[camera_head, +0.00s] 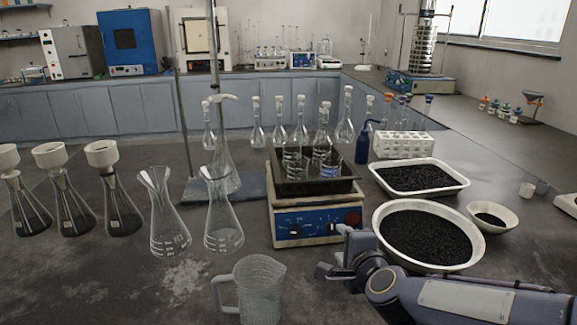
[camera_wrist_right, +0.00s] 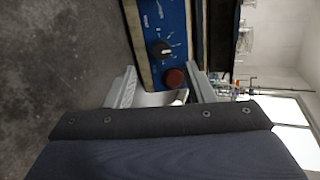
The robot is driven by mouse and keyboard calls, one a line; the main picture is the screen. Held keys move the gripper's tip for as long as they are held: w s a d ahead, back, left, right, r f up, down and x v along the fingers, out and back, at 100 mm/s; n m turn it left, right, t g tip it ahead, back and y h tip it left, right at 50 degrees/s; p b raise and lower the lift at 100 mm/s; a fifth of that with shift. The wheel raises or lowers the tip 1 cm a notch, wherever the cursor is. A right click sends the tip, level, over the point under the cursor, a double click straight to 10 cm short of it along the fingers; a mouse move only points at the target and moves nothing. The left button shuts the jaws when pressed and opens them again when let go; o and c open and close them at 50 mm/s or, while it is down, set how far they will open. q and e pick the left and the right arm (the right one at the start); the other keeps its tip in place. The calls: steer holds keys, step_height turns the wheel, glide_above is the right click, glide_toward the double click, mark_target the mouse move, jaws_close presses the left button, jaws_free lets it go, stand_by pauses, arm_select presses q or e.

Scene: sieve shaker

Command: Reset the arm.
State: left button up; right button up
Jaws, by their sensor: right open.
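My right gripper (camera_head: 337,254) is at the front of the hot plate (camera_head: 298,240), by the right end of its blue control panel. Its arm comes in from the lower right. The jaws are open, with a gap between the two fingers in the right wrist view (camera_wrist_right: 157,88). A red knob (camera_wrist_right: 175,77) and a black knob (camera_wrist_right: 160,48) on the blue panel show just beyond the fingers. I see nothing held. I cannot tell whether a finger touches the panel. My left gripper is not in view.
A glass beaker jug (camera_head: 260,290) stands left of my right gripper. A bowl of black granules (camera_head: 388,262) lies close behind my right forearm. Conical flasks (camera_head: 168,225) stand further left. A dark tray (camera_head: 325,186) with glassware sits on the hot plate.

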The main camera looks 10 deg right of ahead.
steer(key=s+d+f+n+g+y, duration=0.1)
steer(key=s+d+f+n+g, duration=0.2)
steer(key=s+n, duration=0.75)
steer(key=s+f+n+g+y, duration=0.25)
steer(key=s+n+g, duration=0.25)
steer(key=s, duration=1)
step_height(320, 180, up, 15)
steer(key=s+h+p, duration=0.1)
steer(key=p, duration=1.5)
steer(key=shift+s+d+f+n, duration=0.15)
steer(key=shift+s+d+n, duration=0.15)
steer(key=shift+n, duration=0.15)
steer(key=shift+w, duration=0.1)
